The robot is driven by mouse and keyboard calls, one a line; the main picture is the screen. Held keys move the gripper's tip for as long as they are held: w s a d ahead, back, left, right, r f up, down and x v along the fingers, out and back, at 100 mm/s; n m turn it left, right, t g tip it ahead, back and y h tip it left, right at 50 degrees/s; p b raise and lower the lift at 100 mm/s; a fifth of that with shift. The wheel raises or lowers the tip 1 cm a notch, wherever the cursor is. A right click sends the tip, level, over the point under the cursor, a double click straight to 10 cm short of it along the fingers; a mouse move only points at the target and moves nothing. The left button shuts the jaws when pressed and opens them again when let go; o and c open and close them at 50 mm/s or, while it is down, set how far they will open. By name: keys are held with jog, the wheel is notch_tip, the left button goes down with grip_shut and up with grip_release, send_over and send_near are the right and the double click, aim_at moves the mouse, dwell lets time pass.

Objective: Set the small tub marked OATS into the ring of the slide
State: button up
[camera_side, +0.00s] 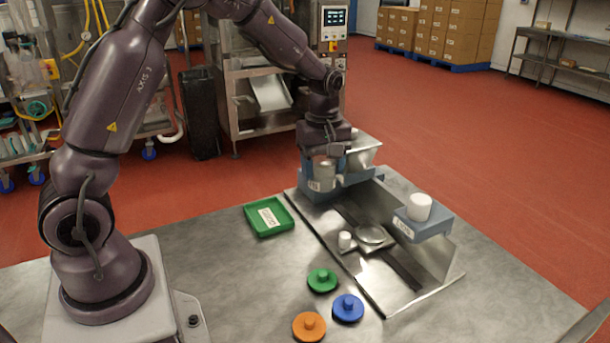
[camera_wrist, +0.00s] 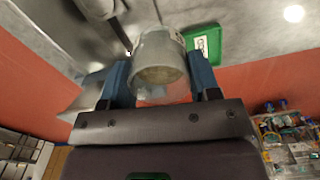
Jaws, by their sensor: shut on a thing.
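My gripper (camera_side: 326,160) is at the back end of the metal slide (camera_side: 340,222). Its blue fingers are shut on a small grey tub (camera_side: 324,174), which also shows between the fingers in the wrist view (camera_wrist: 160,66). Part of a label shows on the tub, but I cannot read its marking. The ring (camera_side: 370,234) of the slide lies on a plate midway along the channel, well in front of the held tub. It looks empty. A small white cylinder (camera_side: 345,240) stands beside it.
A blue block (camera_side: 422,226) with a white cylinder (camera_side: 420,206) stands at the slide's right wall. A metal hopper (camera_side: 364,150) is close beside my gripper. A green tray (camera_side: 269,218) lies left; green (camera_side: 322,281), blue (camera_side: 347,309) and orange (camera_side: 309,326) knobbed discs lie in front.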

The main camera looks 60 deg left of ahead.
jog(key=w+d+m, duration=0.4)
jog(key=w+m, duration=0.1)
jog(key=w, duration=0.6)
send_over(372, 236)
notch_tip(372, 236, down, 4)
jog(key=f, duration=0.1)
jog(key=shift+s+a+f, duration=0.1)
jog(key=shift+f, duration=3.55)
jog(key=shift+f, duration=0.1)
jog(key=shift+f, duration=0.2)
jog(key=shift+f, duration=0.35)
jog(key=o, duration=0.7)
jog(key=shift+o, duration=0.6)
